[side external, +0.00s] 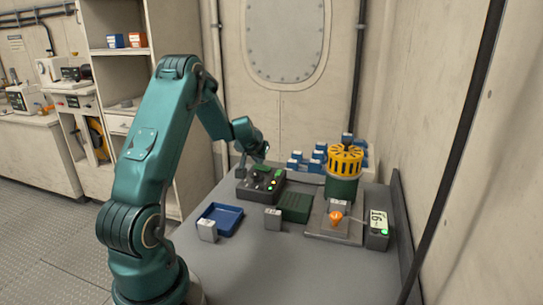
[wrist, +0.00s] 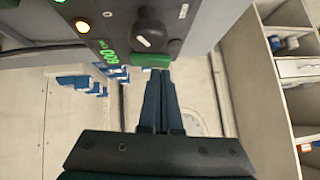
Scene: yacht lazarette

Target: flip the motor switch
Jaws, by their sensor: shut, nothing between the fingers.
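A dark control box (side external: 262,185) stands on the grey bench, left of a motor-like unit with a yellow slotted top (side external: 345,158) and green body. No label shows which one is the motor switch. My gripper (wrist: 161,76) is shut and empty, its tips close to the green piece; contact cannot be told.
A blue tray (side external: 220,218), a white block (side external: 207,231), a grey block (side external: 272,219) and a green ribbed block (side external: 295,207) lie in front of the box. Several blue-and-white blocks (side external: 310,160) stand behind. A meter (side external: 378,230) is at the right. The front bench is clear.

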